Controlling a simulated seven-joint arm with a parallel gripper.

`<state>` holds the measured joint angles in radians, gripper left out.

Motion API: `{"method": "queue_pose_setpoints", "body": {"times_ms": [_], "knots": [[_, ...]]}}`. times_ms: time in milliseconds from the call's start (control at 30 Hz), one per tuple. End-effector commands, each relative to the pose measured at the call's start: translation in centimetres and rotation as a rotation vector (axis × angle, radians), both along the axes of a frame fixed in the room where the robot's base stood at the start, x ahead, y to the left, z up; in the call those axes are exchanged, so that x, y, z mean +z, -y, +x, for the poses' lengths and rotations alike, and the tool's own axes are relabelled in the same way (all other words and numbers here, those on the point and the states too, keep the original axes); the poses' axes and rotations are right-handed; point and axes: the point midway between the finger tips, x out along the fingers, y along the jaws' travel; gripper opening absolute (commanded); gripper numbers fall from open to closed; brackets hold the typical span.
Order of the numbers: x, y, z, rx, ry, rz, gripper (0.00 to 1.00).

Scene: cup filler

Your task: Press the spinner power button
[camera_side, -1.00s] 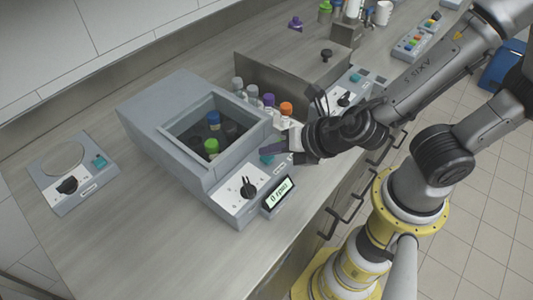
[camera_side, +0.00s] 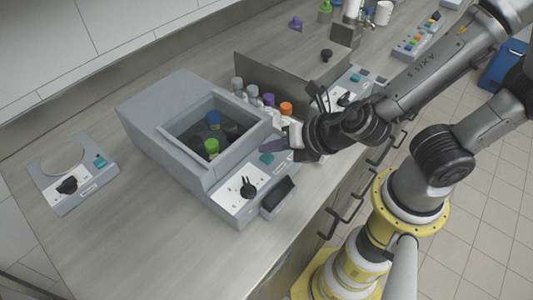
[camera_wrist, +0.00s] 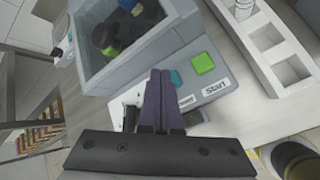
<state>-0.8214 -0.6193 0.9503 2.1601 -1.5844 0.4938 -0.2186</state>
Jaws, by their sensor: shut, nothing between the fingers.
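The spinner (camera_side: 150,115) is a grey box with an open square well.
A rack with several capped tubes (camera_side: 269,100) is behind my gripper. Another device with a knob (camera_side: 67,185) is at the left. The bench in front is clear.

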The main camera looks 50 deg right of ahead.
Motion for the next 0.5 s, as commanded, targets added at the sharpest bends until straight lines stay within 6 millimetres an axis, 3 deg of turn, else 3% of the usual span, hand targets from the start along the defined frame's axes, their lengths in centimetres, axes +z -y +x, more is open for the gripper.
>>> {"method": "queue_pose_setpoints", "body": {"times_ms": [267, 500], "knots": [[0.1, 0.0, 0.0, 0.001, 0.0, -0.001, 0.0], [2.0, 0.0, 0.0, 0.0, 0.001, 0.0, 0.0]]}}
